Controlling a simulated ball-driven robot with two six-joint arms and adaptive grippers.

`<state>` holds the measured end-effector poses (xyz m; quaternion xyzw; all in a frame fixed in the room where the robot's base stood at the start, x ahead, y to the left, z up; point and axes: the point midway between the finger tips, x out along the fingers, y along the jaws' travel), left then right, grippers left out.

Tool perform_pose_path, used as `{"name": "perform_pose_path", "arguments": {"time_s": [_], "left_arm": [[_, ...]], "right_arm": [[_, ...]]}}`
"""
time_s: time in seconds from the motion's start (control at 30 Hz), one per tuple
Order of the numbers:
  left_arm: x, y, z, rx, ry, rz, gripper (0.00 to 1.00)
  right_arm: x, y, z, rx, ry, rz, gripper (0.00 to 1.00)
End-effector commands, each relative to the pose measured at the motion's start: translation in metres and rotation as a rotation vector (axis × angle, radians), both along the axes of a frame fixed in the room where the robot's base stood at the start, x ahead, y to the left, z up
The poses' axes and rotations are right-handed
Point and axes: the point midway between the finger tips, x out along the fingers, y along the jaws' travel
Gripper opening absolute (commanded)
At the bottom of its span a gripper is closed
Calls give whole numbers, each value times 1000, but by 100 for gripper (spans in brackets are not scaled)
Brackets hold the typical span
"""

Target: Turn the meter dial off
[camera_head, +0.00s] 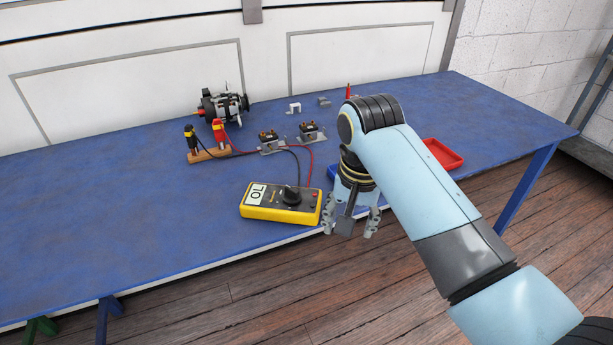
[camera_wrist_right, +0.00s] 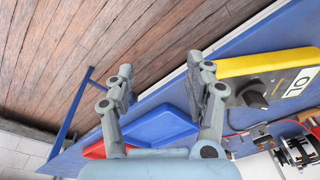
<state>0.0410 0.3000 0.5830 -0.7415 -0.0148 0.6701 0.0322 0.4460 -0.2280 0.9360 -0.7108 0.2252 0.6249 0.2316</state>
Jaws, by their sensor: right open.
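The yellow meter (camera_head: 270,205) lies face up near the front edge of the blue table. Its white display reads OL, and its black dial (camera_head: 291,195) sits right of the display. My right gripper (camera_head: 351,228) is open and empty, just right of the meter and near the table's front edge. In the right wrist view the open fingers (camera_wrist_right: 160,90) have nothing between them. The meter (camera_wrist_right: 262,66) and its dial (camera_wrist_right: 255,96) show there on the right, beside one finger and apart from the gap. My left gripper is not in view.
A probe holder (camera_head: 209,155) with red and black probes stands behind the meter, leads running to it. An alternator (camera_head: 222,105) and small metal parts (camera_head: 272,143) lie farther back. A blue tray (camera_wrist_right: 158,127) and red tray (camera_head: 441,154) are to the right. The table's left is clear.

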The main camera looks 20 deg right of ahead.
Motion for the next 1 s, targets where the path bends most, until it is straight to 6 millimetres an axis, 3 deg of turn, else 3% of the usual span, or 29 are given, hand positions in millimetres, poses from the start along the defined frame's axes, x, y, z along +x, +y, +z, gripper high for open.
{"name": "perform_pose_path", "arguments": {"time_s": [0.17, 0.4, 0.6, 0.77, 1.0], "left_arm": [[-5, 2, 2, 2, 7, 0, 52], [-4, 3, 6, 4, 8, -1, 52], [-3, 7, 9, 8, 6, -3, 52], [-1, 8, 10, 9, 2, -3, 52], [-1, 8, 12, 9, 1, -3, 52]], "right_arm": [[39, 19, 24, 28, 27, -110, 54], [88, 48, 78, 53, 75, -275, 54], [113, 67, 118, 54, 106, -377, 54], [114, 69, 109, 51, 115, -392, 54], [113, 68, 62, 50, 115, -392, 54]]}}
